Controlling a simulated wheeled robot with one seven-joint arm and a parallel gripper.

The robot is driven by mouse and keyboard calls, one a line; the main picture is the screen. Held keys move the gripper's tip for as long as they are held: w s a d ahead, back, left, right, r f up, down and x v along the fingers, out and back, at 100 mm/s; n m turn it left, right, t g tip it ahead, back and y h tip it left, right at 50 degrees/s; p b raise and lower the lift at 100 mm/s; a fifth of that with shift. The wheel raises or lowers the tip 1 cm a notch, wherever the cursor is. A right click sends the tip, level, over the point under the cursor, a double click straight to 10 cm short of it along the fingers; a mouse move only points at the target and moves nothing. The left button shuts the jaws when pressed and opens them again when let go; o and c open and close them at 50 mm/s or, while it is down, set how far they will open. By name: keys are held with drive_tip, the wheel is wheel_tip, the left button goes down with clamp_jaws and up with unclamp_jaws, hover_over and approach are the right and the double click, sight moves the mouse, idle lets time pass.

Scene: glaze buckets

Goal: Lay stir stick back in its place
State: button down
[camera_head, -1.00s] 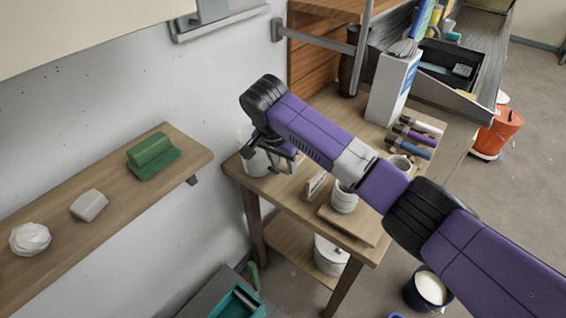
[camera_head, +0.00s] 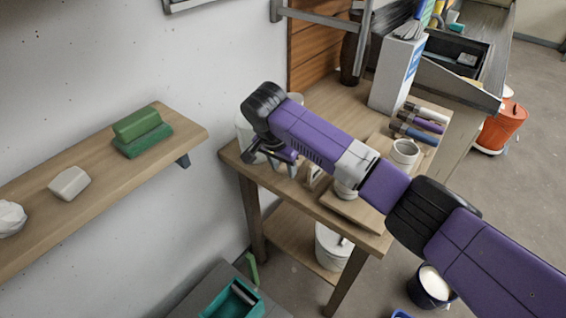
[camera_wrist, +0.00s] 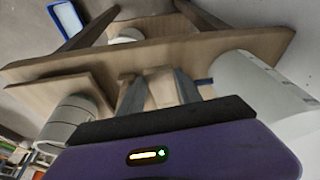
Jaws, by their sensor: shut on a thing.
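My gripper (camera_head: 282,163) hangs over the near left part of the wooden table (camera_head: 340,100), at the end of my purple arm. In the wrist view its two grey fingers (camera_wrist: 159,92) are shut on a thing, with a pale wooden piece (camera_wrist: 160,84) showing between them. I take this held thing to be the stir stick, but its outline is mostly hidden. In the head view my wrist hides it. A small wooden stand (camera_head: 313,172) is just right of my gripper, partly covered by the arm.
A white container (camera_head: 243,131) stands close left of my gripper. A white cup (camera_head: 404,153) and a wooden board (camera_head: 352,209) are to the right, near several coloured handles (camera_head: 417,124). A tall white box (camera_head: 398,72) stands behind. A wall shelf (camera_head: 85,185) holds green blocks (camera_head: 140,132).

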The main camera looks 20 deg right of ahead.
drive_tip(key=shift+f, duration=0.65)
drive_tip(key=c, duration=0.6)
unclamp_jaws()
drive_tip(key=w+d+p+v, duration=0.1)
drive_tip(key=p+v, duration=0.7)
drive_tip(key=v, duration=0.2)
drive_tip(key=shift+r, duration=0.6)
drive_tip(key=shift+a, duration=0.1)
idle(0.3)
